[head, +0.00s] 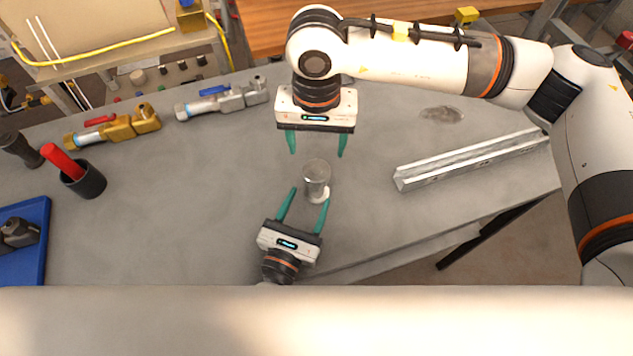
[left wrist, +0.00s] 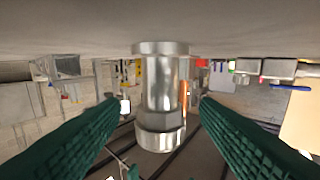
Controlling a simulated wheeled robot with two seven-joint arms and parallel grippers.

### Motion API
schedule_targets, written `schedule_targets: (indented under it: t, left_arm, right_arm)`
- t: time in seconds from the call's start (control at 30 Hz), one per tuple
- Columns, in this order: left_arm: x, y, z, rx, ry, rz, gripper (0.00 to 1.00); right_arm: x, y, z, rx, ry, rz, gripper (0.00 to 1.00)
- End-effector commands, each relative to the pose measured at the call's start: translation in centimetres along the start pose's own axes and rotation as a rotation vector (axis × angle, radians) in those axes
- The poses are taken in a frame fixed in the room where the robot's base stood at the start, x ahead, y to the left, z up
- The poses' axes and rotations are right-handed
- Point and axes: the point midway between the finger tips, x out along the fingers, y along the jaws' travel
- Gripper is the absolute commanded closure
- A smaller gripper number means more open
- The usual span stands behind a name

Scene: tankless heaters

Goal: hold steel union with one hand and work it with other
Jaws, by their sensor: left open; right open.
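The steel union (head: 317,178) is a short shiny metal cylinder on the grey table, between my two grippers. In the left wrist view the steel union (left wrist: 162,98) shows a wider flange at each end and sits centred between the green fingers. My left gripper (head: 306,196) is open, with its fingertips close to the union's lower end in the head view. My right gripper (head: 317,154) is open above the union in the head view, fingers pointing towards it. Neither gripper visibly grips it. Whether any finger touches it I cannot tell.
An aluminium rail (head: 470,158) lies to the right. Brass valve fittings (head: 115,127) and a steel valve with a blue handle (head: 222,98) lie at the upper left. A black cup with a red-handled tool (head: 88,181) and a blue tray (head: 40,213) are farther left.

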Motion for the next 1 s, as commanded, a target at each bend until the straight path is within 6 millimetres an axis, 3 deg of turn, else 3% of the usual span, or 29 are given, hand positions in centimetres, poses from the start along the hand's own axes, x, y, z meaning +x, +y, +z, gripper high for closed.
schedule_targets:
  t: [0.1, 0.3, 0.73, 1.0]
  left_arm:
    - [2.3, 0.0, -0.1, -0.001, 0.002, -0.002, 0.43]
    - [4.8, 0.0, 0.0, 0.0, 0.001, -0.002, 0.43]
    - [5.6, 0.0, 0.0, 0.001, 0.0, 0.0, 0.43]
    - [5.6, 0.0, 0.0, 0.001, 0.0, 0.0, 0.88]
  right_arm:
    - [0.0, 0.0, 0.0, 0.0, 0.0, 0.001, 0.35]
    - [0.0, 0.0, 0.0, 0.0, 0.001, 0.001, 0.35]
    - [0.0, 0.0, 0.0, 0.0, 0.001, 0.001, 0.35]
    - [0.0, 0.0, 0.0, 0.0, 0.001, 0.001, 0.35]
